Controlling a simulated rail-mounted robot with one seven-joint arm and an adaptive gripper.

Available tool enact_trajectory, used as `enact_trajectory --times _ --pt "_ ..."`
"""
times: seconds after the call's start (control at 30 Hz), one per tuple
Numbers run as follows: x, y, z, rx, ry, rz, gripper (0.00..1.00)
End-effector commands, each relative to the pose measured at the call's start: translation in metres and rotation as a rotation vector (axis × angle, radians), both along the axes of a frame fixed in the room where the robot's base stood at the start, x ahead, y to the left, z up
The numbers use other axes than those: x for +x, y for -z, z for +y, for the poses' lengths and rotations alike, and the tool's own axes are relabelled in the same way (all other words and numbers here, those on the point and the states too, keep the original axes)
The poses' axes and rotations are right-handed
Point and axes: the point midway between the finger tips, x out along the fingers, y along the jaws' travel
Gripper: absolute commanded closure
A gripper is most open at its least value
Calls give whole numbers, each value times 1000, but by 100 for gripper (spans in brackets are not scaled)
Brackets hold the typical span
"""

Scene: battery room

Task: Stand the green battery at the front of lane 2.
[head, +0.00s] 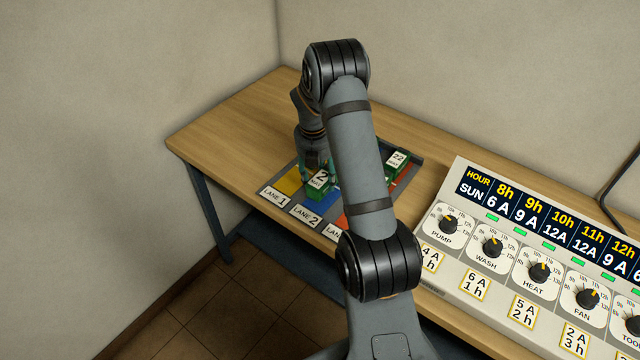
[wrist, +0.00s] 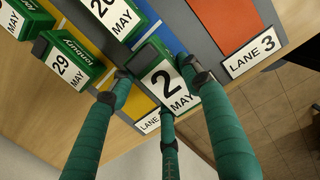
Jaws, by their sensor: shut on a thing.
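The green battery (head: 322,191) with a white "2 MAY" label is at the front end of blue lane 2 (head: 322,205), just behind the LANE 2 plate (head: 304,215). In the wrist view the battery (wrist: 168,85) sits between my gripper's (wrist: 155,74) teal fingers, which are shut on it. It looks upright, label up. I cannot tell whether its base touches the lane floor.
Other green batteries stand nearby: "29 MAY" (wrist: 68,66), another MAY one (wrist: 113,16), and "22" (head: 397,160) at the right. Lane 1 is yellow (head: 290,182); lane 3 is orange (wrist: 225,22). A large control panel (head: 470,255) with dials stands to the right. The table's left part is clear.

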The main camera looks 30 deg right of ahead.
Motion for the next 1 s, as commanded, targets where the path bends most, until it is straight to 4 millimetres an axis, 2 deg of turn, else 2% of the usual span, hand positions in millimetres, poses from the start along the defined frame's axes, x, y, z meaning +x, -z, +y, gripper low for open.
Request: enact_trajectory --times 0.23,0.67,0.7,1.0 --pt "-1 30 0 0 0 2 100" --pt "0 38 0 0 0 -1 100" --pt "-1 38 0 1 1 1 51" --pt "-1 38 0 1 1 1 34"
